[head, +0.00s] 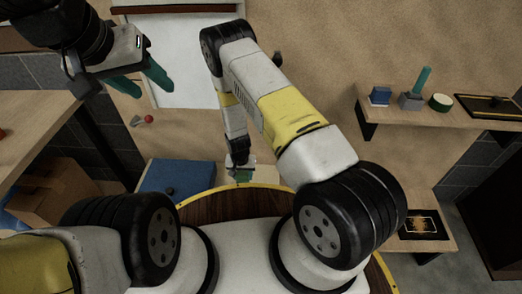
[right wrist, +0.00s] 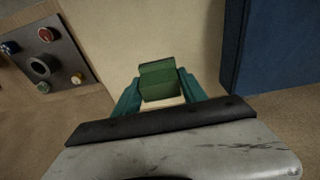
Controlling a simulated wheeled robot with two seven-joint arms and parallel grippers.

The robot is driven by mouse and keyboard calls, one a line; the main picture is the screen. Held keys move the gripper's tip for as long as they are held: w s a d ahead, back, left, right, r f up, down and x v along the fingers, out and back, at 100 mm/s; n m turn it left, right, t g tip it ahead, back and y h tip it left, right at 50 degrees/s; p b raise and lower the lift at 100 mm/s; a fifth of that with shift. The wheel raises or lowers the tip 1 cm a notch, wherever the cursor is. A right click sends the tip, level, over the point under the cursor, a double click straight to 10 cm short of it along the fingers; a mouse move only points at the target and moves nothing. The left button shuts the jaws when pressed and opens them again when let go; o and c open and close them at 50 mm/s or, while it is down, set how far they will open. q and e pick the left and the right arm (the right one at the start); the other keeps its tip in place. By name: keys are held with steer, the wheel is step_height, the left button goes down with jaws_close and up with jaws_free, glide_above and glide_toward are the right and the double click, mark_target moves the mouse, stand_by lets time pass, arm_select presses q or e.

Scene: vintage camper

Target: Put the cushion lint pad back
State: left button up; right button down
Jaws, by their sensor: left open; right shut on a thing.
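A green block-like pad, taken as the cushion lint pad (right wrist: 159,76), sits between the teal fingers of my right gripper (right wrist: 160,98) in the right wrist view. Both fingers press on its sides. In the head view my right gripper (head: 241,170) reaches down at the middle, beside the blue box, and the pad shows only as a small green patch, mostly hidden. My left gripper (head: 137,84) is at the upper left with its teal fingers apart and nothing between them. It is well away from the pad.
A blue box (head: 178,178) stands left of my right gripper; a blue face (right wrist: 278,45) shows at right in the wrist view. A dark panel with coloured knobs (right wrist: 42,62) is at left. A wall shelf (head: 440,116) holds several small items. Cardboard boxes (head: 55,185) sit at left.

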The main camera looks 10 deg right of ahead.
mark_target(242, 181)
steer(key=f, duration=0.1)
steer(key=s+f, duration=0.1)
steer(key=f, duration=0.1)
steer(key=shift+s+a+f, duration=0.15)
steer(key=shift+a+f, duration=0.1)
steer(key=shift+a, duration=0.15)
steer(key=shift+d+f, duration=0.2)
steer(key=shift+f, duration=0.1)
steer(key=w+d, duration=0.3)
steer(key=w+d+f, duration=0.1)
steer(key=w+d, duration=0.2)
steer(key=d, duration=0.1)
steer(key=w+d, duration=0.3)
steer(key=shift+w+d+f, duration=0.15)
steer(key=shift+w+d, duration=0.6)
steer(key=shift+d, duration=0.05)
steer(key=shift+s+a+f, duration=0.1)
steer(key=shift+f, duration=1.7)
steer(key=shift+f, duration=0.1)
steer(key=c, duration=0.6)
jaws_free()
steer(key=shift+c, duration=0.2)
